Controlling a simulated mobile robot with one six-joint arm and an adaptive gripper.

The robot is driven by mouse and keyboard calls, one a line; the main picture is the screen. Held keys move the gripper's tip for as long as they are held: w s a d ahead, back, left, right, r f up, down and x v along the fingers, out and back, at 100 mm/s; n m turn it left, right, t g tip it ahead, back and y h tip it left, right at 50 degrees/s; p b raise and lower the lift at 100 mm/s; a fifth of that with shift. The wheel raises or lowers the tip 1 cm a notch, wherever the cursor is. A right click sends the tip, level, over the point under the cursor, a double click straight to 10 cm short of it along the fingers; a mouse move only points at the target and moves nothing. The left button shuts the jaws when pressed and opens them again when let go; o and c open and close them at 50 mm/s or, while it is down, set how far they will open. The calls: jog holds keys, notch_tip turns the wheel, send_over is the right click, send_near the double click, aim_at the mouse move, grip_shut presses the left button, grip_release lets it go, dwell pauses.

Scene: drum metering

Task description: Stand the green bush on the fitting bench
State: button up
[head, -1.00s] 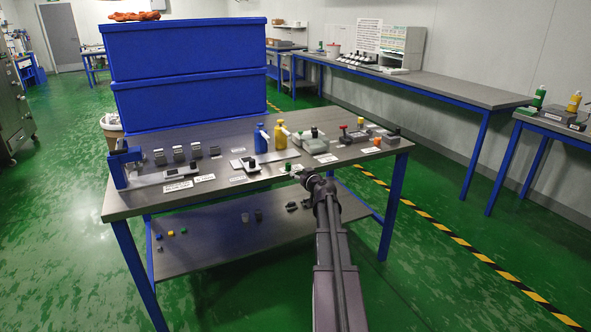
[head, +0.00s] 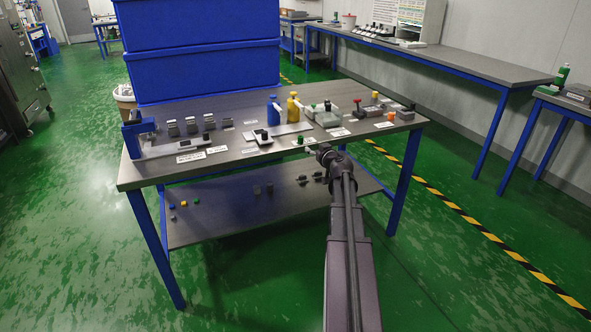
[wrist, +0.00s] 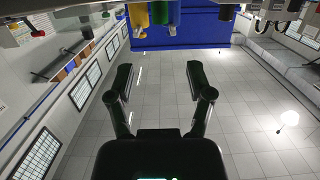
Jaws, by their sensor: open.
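A small green piece (head: 196,199) lies on the lower shelf (head: 222,219) of the near bench, beside yellow and blue ones; it looks like the green bush, though it is too small to be sure. Another small green thing (head: 299,141) is on the bench top (head: 230,161), just left of my gripper (head: 325,152). My gripper is above the front edge of the bench top. In the wrist view my gripper (wrist: 160,78) has its fingers wide apart with nothing between them. No label marks the fitting bench legibly.
Blue crates (head: 205,70) stand behind the bench. A blue bottle (head: 273,110), a yellow bottle (head: 293,108) and a blue press-like fixture (head: 136,134) stand on its top. A long bench (head: 450,65) and a smaller side bench (head: 570,100) are at right. The green floor in front is clear.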

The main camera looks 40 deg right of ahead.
jog(key=s+a+f+n+g+y, duration=0.15)
jog(key=a+f+g+y, duration=0.3)
jog(key=a, duration=1.15)
jog(key=a+f+n+g+y, duration=0.3)
jog(key=a+f, duration=0.2)
jog(key=a, duration=1.2)
jog(key=s+a+f+m+g+h, duration=0.1)
jog(key=s+a+f+g+h, duration=0.1)
jog(key=s+a, duration=0.6)
jog(key=s+a+f+g+h, duration=0.2)
jog(key=s+a+f+g, duration=0.2)
jog(key=s+a+g, duration=0.2)
jog(key=s+a, duration=0.2)
jog(key=s, duration=0.1)
jog(key=shift+s+f+m, duration=0.2)
jog(key=shift+s+m, duration=0.15)
jog(key=shift+s, duration=0.05)
jog(key=shift+g, duration=0.25)
